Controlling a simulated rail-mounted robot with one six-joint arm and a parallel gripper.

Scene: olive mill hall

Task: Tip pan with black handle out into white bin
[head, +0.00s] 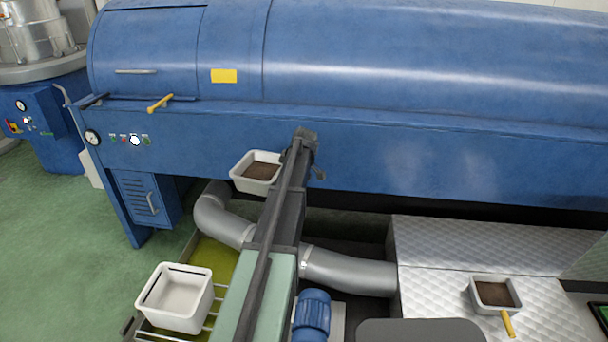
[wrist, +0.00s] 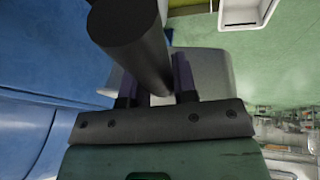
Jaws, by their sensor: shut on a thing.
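The pan with the black handle (head: 236,181) is a white square pan with brown, crumbly contents (head: 262,172). It hangs roughly level in front of the blue machine in the head view. My gripper (head: 288,163) is at its right side, partly hidden by my arm. In the wrist view my gripper (wrist: 157,88) is shut on the thick black handle (wrist: 135,45), with the pan's pale outside (wrist: 215,75) beyond. The white bin (head: 180,308) stands lower left of the pan, upright, and looks empty. Part of it shows at the top of the wrist view (wrist: 240,17).
A second pan with a yellow handle (head: 494,310) and brown contents stands on the metal tread-plate (head: 430,290) at right. The long blue machine (head: 400,80) runs close behind the held pan. A grey pipe (head: 345,273) passes below. Green floor (head: 60,230) is open at left.

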